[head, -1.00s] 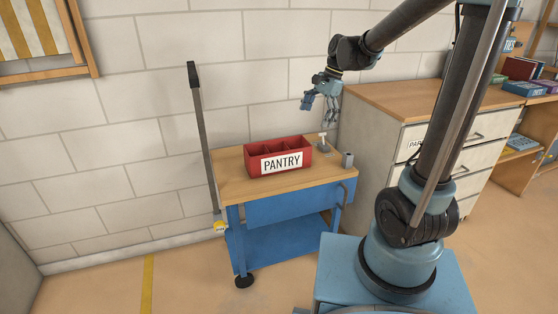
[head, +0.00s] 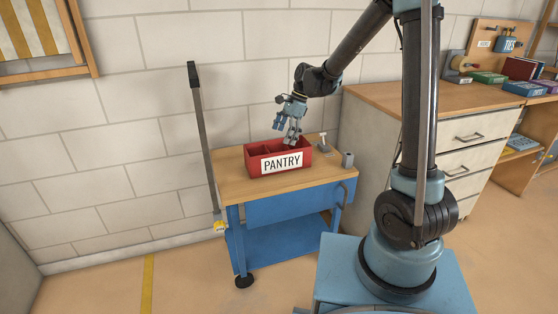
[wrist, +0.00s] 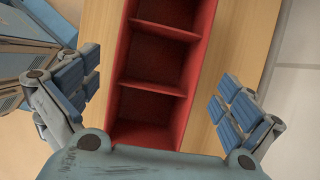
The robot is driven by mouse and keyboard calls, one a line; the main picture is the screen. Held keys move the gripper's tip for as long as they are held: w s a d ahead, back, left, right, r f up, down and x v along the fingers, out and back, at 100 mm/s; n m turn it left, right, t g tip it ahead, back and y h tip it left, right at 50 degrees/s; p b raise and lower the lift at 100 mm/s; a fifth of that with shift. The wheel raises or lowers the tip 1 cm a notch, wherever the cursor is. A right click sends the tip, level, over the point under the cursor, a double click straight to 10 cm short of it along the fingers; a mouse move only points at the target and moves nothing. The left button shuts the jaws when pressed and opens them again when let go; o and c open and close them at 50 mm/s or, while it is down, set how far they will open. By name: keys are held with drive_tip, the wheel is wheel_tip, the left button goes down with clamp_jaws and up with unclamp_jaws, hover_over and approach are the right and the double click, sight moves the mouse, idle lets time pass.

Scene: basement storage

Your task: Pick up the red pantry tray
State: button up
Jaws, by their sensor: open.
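The red pantry tray (head: 256,166) sits on the wooden top of a blue cart in the head view, with a white PANTRY label on its front. In the wrist view the tray (wrist: 181,92) runs up the picture between my fingers, and its open compartments look empty. My gripper (head: 285,133) is open above the right part of the tray. In the wrist view my gripper (wrist: 158,100) has one finger on each side of the tray, with wood showing between fingers and walls. Its near end is hidden by my gripper's body.
The blue cart (head: 290,208) stands against the block wall. A small T-shaped metal piece (head: 323,143) and a grey cylinder (head: 347,159) stand on its top, right of the tray. A drawer cabinet (head: 420,115) is further right. A dark upright bar (head: 203,130) rises at the cart's left.

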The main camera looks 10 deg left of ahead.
sight(274, 155)
drive_tip(key=shift+x, duration=4.8)
drive_tip(key=c, duration=0.9)
